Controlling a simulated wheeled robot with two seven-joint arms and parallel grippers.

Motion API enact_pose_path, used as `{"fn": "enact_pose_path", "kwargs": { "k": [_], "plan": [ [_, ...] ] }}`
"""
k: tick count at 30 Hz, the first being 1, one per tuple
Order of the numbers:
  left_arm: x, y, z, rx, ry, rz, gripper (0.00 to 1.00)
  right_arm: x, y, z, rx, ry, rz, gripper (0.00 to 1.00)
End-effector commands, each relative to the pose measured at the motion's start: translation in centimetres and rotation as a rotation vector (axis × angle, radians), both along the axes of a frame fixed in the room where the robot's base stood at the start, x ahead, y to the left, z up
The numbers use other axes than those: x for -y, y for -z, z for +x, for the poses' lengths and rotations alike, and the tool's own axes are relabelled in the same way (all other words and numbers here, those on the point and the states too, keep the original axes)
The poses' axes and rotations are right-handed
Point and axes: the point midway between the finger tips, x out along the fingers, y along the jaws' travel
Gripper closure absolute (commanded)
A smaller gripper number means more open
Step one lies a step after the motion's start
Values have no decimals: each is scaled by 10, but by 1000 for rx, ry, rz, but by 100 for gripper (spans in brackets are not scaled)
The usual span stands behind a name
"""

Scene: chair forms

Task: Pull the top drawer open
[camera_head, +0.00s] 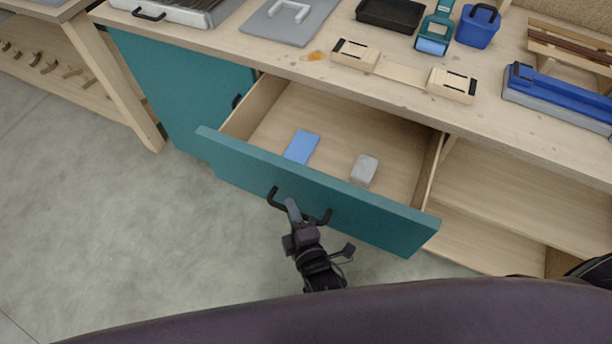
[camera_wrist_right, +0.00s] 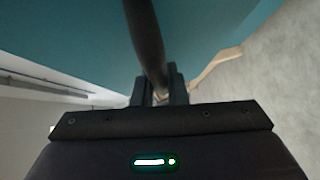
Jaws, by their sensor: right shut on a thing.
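The top drawer (camera_head: 315,190) has a teal front and pale wood inside, and it stands pulled well out from the workbench. A blue block (camera_head: 302,147) and a grey block (camera_head: 364,170) lie inside it. My right gripper (camera_head: 296,212) is at the drawer's black bar handle (camera_head: 273,198) and is shut on it. In the right wrist view the dark handle bar (camera_wrist_right: 147,45) runs down between the fingers (camera_wrist_right: 160,90), with the teal drawer front (camera_wrist_right: 215,35) behind. My left gripper does not show.
The bench top (camera_head: 330,45) carries a black tray (camera_head: 390,14), a blue bucket (camera_head: 478,25), a wooden jig (camera_head: 404,72) and a blue tool (camera_head: 560,95). A closed teal cabinet door (camera_head: 180,95) is at the left. Open shelves (camera_head: 520,205) are at the right. Bare floor (camera_head: 120,230) lies at the left.

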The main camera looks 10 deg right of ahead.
Motion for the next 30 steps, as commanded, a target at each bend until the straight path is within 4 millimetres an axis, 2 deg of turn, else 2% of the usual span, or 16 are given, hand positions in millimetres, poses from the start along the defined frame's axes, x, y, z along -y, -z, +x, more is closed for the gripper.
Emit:
{"fn": "enact_pose_path", "kwargs": {
  "k": [1, 6, 12, 18, 29, 30],
  "plan": [
    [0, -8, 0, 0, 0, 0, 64, -8, -2, -12, -5, -2, 0, 100],
    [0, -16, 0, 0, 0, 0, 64, -26, -2, -39, -3, 0, 0, 100],
    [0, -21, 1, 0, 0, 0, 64, -40, -1, -59, -1, 0, 0, 100],
    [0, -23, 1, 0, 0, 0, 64, -46, 0, -68, 0, 1, 0, 100],
    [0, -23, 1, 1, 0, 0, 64, -46, 0, -68, 1, 1, 0, 100],
    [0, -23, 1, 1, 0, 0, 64, -46, 0, -68, 1, 1, 0, 86]
  ]
}}
